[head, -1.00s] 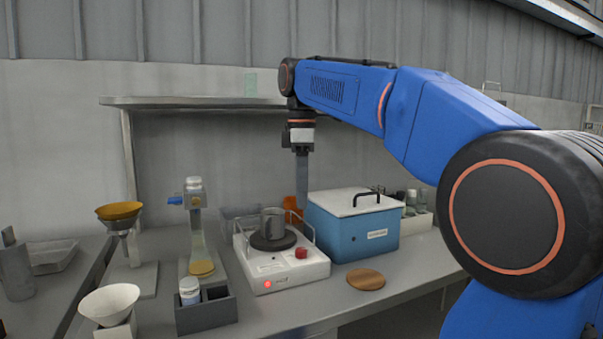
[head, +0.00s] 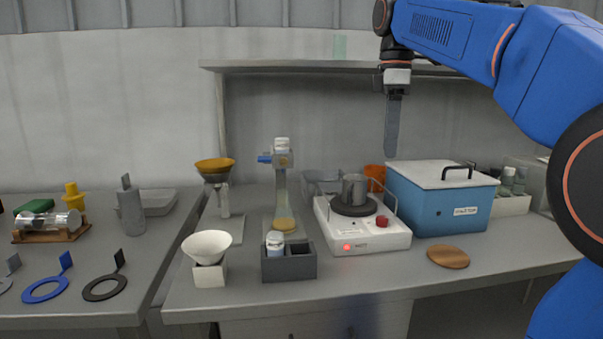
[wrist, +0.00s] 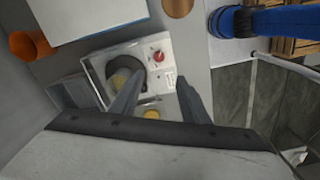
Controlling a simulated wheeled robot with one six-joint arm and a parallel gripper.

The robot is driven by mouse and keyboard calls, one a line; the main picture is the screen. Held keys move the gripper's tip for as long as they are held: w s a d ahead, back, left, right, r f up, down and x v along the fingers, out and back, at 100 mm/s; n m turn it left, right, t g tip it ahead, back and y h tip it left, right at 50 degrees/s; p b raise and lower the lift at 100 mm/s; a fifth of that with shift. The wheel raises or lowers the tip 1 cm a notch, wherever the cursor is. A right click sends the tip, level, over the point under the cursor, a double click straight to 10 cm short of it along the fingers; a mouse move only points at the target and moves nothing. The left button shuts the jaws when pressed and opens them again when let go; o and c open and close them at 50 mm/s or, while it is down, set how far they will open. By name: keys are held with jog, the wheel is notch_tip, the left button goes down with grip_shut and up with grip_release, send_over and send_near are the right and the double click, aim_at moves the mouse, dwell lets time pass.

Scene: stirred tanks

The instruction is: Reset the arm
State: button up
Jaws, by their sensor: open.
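My blue arm reaches in from the right in the head view, with its wrist pointing straight down. My gripper (head: 391,125) hangs empty in the air, above and behind the hotplate (head: 375,237) in the picture, below the shelf's level. In the wrist view my gripper (wrist: 157,98) shows two fingers spread apart with nothing between them. The hotplate (wrist: 165,70) appears below them, and one finger partly covers the metal beaker on it. The beaker (head: 354,187) stands on the round heating plate in the head view.
A blue box (head: 425,212) with a white lid stands right of the hotplate, near the gripper. A wall shelf (head: 290,67) runs behind.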

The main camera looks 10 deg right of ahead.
jog(key=s+a+f+m+y, duration=0.1)
jog(key=s+a+f+m, duration=0.2)
jog(key=s+f+m, duration=1.05)
jog(key=s+d+f+t, duration=0.1)
jog(key=s+f, duration=0.2)
jog(key=f, duration=0.4)
jog(key=s+d+f+t, duration=0.1)
jog(key=s+f, duration=0.3)
jog(key=f, duration=0.4)
jog(key=s+d+f+t+h, duration=0.1)
jog(key=s+f+t, duration=0.1)
jog(key=f, duration=0.5)
jog(key=shift+s+f+t, duration=0.2)
jog(key=shift+s+t, duration=0.2)
jog(key=shift+s, duration=0.35)
